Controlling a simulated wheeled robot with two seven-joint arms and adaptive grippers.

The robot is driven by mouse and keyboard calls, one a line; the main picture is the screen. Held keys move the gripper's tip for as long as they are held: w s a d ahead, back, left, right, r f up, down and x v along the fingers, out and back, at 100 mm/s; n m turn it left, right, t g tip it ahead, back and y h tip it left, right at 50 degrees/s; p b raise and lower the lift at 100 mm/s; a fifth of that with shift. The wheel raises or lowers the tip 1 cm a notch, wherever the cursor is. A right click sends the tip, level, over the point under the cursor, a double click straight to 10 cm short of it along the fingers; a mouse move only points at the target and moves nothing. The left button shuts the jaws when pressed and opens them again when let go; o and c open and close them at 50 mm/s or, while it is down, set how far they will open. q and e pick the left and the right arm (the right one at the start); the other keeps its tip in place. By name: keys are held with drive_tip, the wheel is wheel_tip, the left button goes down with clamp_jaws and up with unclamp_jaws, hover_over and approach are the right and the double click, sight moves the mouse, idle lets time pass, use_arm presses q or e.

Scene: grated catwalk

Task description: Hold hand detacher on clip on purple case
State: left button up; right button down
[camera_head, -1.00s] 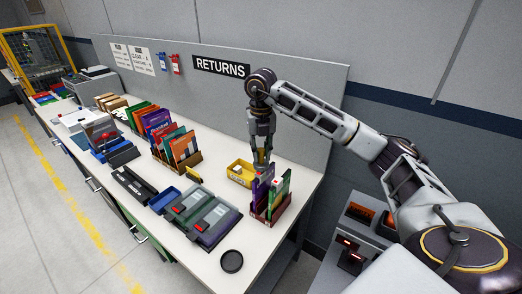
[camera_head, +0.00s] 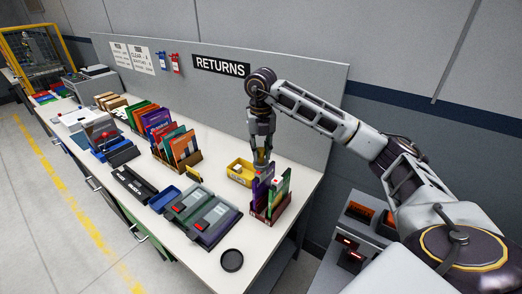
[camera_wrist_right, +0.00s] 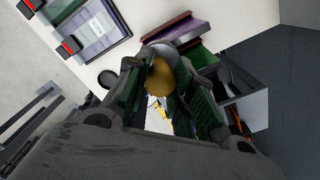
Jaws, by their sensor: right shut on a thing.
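My right gripper (camera_head: 261,160) is shut on the hand detacher (camera_wrist_right: 160,78), a gold-coloured piece between the fingers in the wrist view with a grey round end beyond it. In the head view, the gripper points down just above the purple case (camera_head: 262,188), which stands upright in a small brown rack beside a green case (camera_head: 279,190). The purple case also shows in the wrist view (camera_wrist_right: 177,28), close beyond the detacher's grey end. The clip under the detacher is hidden, and I cannot tell whether they touch. My left gripper is not in view.
A yellow bin (camera_head: 239,172) stands just left of the rack. Grey cases with red clips (camera_head: 211,220) lie in front, near a round black disc (camera_head: 232,260). Another rack of coloured cases (camera_head: 180,150) stands farther left. The grey panel (camera_head: 300,85) rises behind the table.

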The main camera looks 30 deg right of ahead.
drive_tip(key=shift+f+b, duration=0.3)
drive_tip(key=shift+f, duration=0.25)
idle(0.7)
drive_tip(key=shift+r, duration=0.1)
drive_tip(key=shift+r+p, duration=2.4)
drive_tip(key=shift+r, duration=1.05)
